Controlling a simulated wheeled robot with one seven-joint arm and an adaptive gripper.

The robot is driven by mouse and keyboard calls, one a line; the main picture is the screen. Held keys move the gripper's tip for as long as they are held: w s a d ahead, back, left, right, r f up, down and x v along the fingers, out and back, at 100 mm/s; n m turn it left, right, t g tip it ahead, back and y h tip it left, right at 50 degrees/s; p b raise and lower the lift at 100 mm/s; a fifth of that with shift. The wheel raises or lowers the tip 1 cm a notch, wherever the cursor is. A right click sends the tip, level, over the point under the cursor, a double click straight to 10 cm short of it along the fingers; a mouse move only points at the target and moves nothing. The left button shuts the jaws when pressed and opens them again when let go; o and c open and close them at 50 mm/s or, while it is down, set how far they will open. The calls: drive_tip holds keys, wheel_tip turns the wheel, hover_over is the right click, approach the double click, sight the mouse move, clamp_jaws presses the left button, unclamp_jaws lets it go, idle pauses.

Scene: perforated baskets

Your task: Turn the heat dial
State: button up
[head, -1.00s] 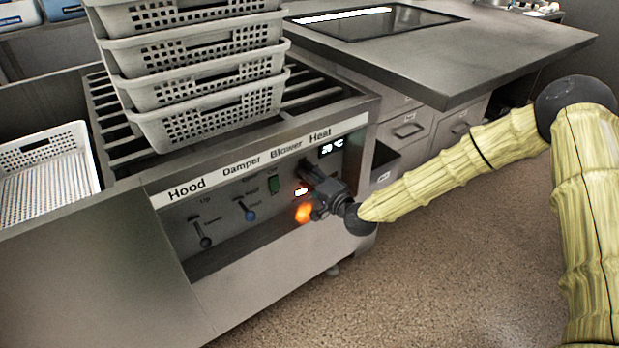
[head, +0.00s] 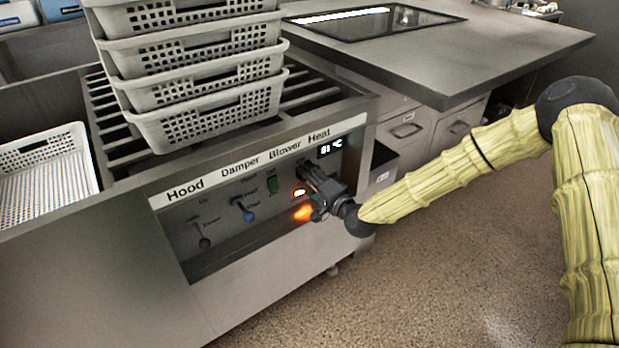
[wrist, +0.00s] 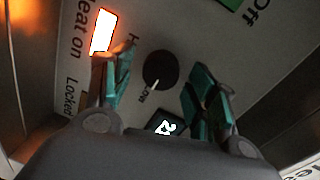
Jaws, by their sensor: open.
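The heat dial (wrist: 160,70) is a round black knob with a white pointer line, seen in the wrist view on the grey panel. My gripper (wrist: 160,78) is open, with one teal-padded finger on each side of the dial. Gaps show between the dial and both fingers. In the head view my gripper (head: 312,180) is at the panel below the "Heat" label and hides the dial. A small digital display (head: 330,149) is lit above it; it also shows in the wrist view (wrist: 165,128).
A lit "Heat on" window (wrist: 102,30) is beside the left finger. Stacked perforated baskets (head: 205,119) stand on the slatted top. The floor at right is clear.

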drive_tip(key=v, duration=1.1)
drive_tip(key=shift+s, duration=0.15)
drive_tip(key=shift+d, duration=0.1)
drive_tip(key=s+d+f+n+g+h, duration=0.3)
drive_tip(key=s+f+g, duration=0.5)
drive_tip(key=s+f, duration=1.35)
drive_tip(key=s+d+f+n+g+h, duration=0.2)
drive_tip(key=s+d+f, duration=0.1)
drive_tip(key=s, duration=0.3)
drive_tip(key=s+d+f+n+g+h, duration=0.2)
drive_tip(key=s+d+f+h, duration=0.15)
drive_tip(key=s, duration=0.35)
drive_tip(key=s+d+n+g+h, duration=0.1)
drive_tip(key=s+d+g+h, duration=0.1)
drive_tip(key=s+d, duration=0.5)
wheel_tip(320, 180, up, 21)
drive_tip(key=p, duration=2.2)
drive_tip(key=shift+s+a, duration=0.25)
drive_tip(key=shift+s, duration=0.2)
